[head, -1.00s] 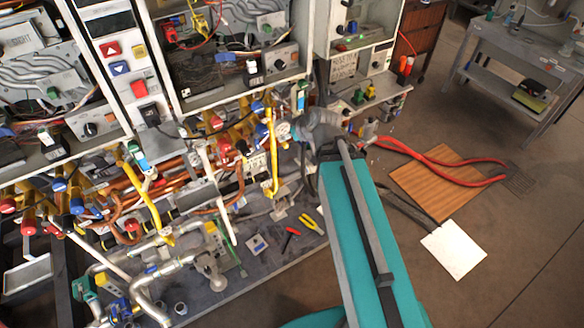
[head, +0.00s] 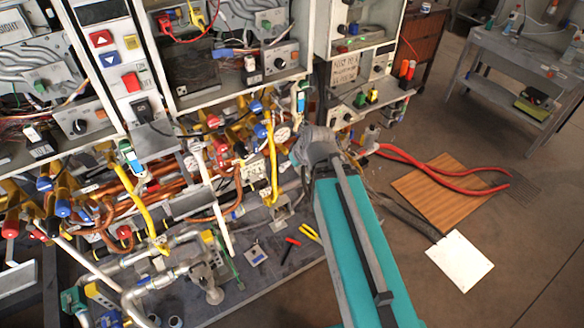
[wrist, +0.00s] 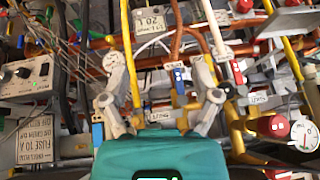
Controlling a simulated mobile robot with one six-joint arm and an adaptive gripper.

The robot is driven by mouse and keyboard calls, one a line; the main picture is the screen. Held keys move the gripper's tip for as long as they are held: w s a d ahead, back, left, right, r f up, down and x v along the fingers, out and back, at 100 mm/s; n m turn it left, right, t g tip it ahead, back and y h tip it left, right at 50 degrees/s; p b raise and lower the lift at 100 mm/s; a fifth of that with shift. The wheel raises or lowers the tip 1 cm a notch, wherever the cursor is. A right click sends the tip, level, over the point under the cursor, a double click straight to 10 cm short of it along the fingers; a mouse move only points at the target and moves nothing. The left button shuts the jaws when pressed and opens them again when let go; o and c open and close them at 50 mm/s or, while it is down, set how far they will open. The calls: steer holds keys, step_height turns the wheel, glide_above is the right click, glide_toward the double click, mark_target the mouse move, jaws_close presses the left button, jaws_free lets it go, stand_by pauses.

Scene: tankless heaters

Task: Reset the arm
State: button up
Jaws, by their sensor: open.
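My gripper (wrist: 157,75) shows in the wrist view with its two grey fingers spread apart and nothing between them. It faces a dense bank of copper pipes (wrist: 180,45), valves and tags; I cannot tell whether it touches any. In the head view my teal arm reaches up from the bottom centre to a grey wrist beside the pipework. The fingers are mostly hidden there.
White heater cabinets (head: 170,80) with pipes and yellow hoses (head: 272,165) fill the left. A red hose (head: 430,165) crosses a wooden board (head: 440,190); a white panel (head: 460,260) lies nearby. Floor on the right is mostly clear.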

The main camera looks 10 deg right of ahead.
stand_by(0.6)
steer(key=s+d+f+m+g+h, duration=0.1)
steer(key=s+f+m+g+h, duration=0.1)
steer(key=s+g, duration=0.3)
steer(key=s+m+h, duration=0.1)
steer(key=s, duration=0.2)
steer(key=shift+d+f, duration=0.35)
steer(key=shift+d, duration=0.05)
steer(key=shift+w, duration=0.1)
stand_by(1.3)
